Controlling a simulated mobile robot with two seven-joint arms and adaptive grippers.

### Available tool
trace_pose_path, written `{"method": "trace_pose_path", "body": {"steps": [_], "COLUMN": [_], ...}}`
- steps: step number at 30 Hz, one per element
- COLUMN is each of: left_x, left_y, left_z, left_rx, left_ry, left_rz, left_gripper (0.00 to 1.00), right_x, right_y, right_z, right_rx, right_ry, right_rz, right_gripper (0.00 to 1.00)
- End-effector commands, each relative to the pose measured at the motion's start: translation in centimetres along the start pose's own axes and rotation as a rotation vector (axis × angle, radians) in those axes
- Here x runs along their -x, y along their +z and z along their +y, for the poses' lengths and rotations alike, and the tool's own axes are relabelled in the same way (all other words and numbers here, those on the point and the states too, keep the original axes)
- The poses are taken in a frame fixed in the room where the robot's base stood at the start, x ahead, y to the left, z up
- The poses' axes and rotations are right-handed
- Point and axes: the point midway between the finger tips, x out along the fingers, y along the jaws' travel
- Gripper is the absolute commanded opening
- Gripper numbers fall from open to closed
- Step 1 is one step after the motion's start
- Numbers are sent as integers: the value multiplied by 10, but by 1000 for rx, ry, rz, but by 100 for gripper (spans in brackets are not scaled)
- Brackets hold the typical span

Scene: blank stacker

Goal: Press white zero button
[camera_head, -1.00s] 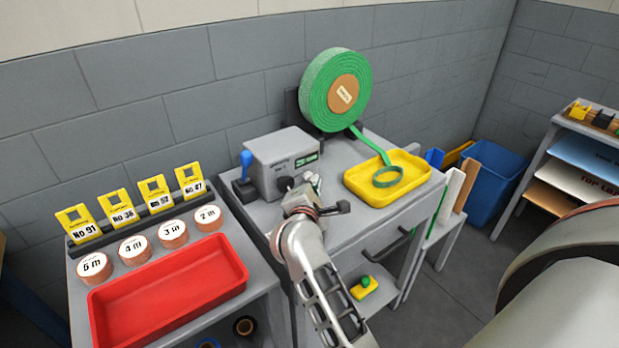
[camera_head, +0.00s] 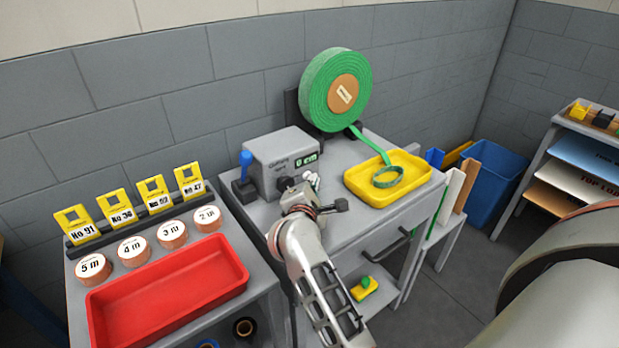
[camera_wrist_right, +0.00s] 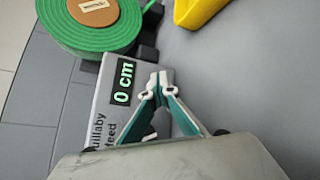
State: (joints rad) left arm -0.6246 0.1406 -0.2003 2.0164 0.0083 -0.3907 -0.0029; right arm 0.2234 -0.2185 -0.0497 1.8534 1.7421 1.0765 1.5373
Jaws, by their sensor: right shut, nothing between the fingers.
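The grey feed machine (camera_head: 285,150) stands on the grey bench. Its dark display (camera_head: 306,160) reads "0 cm" in green, also clear in the right wrist view (camera_wrist_right: 123,84). My right gripper (camera_head: 313,181) is shut and empty, its fingertips close in front of the machine below the display. In the right wrist view the fingertips (camera_wrist_right: 157,82) meet beside the display's edge. I cannot make out the white zero button; the fingers may cover it. Whether the tips touch the machine's front cannot be told. My left gripper is not in view.
A blue-handled lever (camera_head: 246,164) stands at the machine's left. A green webbing roll (camera_head: 325,88) feeds a strip into a yellow tray (camera_head: 422,178) at the right. A red tray (camera_head: 165,283) and several numbered yellow tags stand on the left table.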

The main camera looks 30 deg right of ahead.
Motion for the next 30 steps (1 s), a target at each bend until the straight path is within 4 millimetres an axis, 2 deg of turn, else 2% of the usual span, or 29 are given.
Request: {"method": "trace_pose_path", "body": {"steps": [16, 23, 30], "left_x": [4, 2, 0], "left_y": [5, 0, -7], "left_z": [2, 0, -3], "left_rx": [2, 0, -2], "left_ry": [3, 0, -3], "left_rz": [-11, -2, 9], "left_gripper": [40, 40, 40], "right_x": [13, 14, 28], "right_y": [9, 10, 20], "right_z": [-9, -10, -20], "right_rx": [0, 1, 1], "right_ry": [1, 0, 0], "right_rz": [0, 0, 0], "right_gripper": [0, 0, 0]}}
